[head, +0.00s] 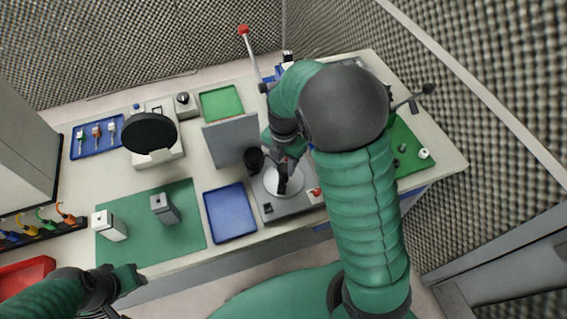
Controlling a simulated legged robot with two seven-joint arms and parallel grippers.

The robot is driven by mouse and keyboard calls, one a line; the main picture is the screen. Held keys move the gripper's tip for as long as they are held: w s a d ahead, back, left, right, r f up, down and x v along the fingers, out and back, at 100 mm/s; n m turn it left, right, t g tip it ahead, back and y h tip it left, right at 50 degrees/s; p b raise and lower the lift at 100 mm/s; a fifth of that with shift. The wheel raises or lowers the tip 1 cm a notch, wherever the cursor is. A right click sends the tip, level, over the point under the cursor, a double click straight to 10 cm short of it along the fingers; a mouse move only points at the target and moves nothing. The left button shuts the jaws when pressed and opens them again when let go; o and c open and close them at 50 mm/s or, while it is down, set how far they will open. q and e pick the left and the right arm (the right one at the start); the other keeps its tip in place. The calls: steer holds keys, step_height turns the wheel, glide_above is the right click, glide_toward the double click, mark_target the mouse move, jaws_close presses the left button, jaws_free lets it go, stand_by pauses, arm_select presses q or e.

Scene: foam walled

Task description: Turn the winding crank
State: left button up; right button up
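A thin rod with a black knob (428,89) sticks out on the right from behind my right arm; it looks like a crank handle, but its mount is hidden. My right gripper (284,183) points down over a pale round disc (270,179) on a grey base unit (290,205) at the table's front. Its dark fingers are small and partly blend together, so I cannot tell whether they touch or hold anything. My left gripper (128,282) is low at the left, in front of the table edge and away from these things.
A grey upright panel (232,141) and a black cup (254,160) stand close to my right gripper. A red-knobbed lever (244,31) rises behind. A blue tray (230,212) and a green mat (190,237) lie left. A foam wall (490,130) bounds the right side.

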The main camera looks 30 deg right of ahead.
jaws_close()
steer(key=shift+r+m, duration=0.1)
steer(key=shift+m, duration=0.5)
